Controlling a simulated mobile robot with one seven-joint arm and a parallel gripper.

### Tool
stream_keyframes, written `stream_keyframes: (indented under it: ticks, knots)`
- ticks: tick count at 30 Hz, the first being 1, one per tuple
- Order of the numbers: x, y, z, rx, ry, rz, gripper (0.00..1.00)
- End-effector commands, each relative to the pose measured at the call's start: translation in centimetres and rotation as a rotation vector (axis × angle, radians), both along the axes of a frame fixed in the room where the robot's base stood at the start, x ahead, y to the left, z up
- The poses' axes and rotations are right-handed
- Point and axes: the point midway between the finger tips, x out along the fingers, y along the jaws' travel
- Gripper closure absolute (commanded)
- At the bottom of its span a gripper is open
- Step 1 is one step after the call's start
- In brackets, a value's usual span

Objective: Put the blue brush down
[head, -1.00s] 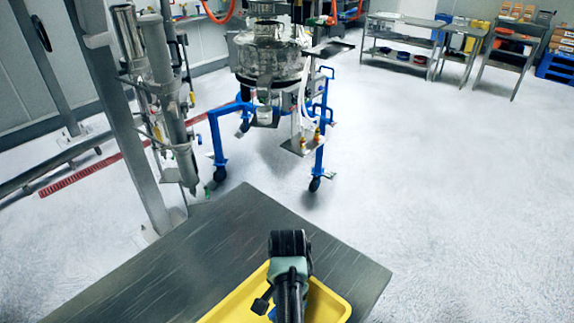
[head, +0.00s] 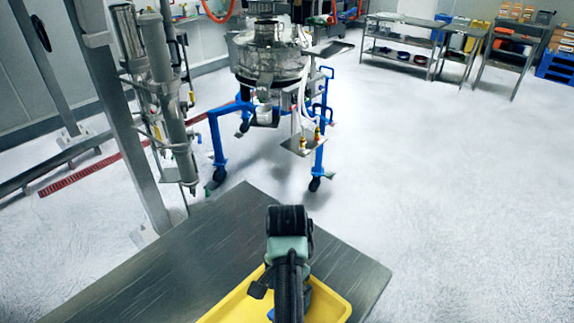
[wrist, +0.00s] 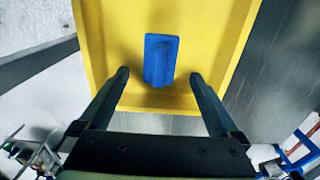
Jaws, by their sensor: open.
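The blue brush (wrist: 160,60) lies in the yellow tray (wrist: 215,35), seen in the wrist view. It sits ahead of and between the fingertips, and neither finger touches it. My gripper (wrist: 158,75) is open, with a finger on each side and clear gaps to the brush. In the head view the yellow tray (head: 335,305) rests on the dark table, partly cut off by the lower edge. My arm is over the tray there and hides most of its inside and the gripper's fingers.
The dark metal table (head: 215,245) has bare surface left of the tray. The sifter machine (head: 270,70) on a blue wheeled frame stands beyond the table. A steel post (head: 125,110) rises at the left. Shelved steel tables (head: 405,45) stand far back right. The floor between is clear.

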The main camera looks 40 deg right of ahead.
Motion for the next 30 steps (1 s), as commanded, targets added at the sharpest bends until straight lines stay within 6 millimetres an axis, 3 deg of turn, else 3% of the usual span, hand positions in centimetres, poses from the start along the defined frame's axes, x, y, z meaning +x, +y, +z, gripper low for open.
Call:
stream_keyframes:
  ticks: [3,9,20,23,26,29,30]
  knots:
    - [0.2,-0.1,2.6,-0.003,-0.005,0.001,0.02]
    - [0.0,0.0,5.9,0.000,0.000,0.000,0.02]
    - [0.0,0.0,6.4,0.000,-0.001,0.001,0.02]
    - [1.0,-0.2,7.1,-0.036,-0.039,0.029,0.02]
    - [4.4,-0.7,10.1,-0.169,-0.177,0.129,0.02]
    - [9.7,-0.3,16.5,-0.396,-0.410,0.301,0.02]
    - [11.7,0.5,19.9,-0.500,-0.512,0.376,0.02]
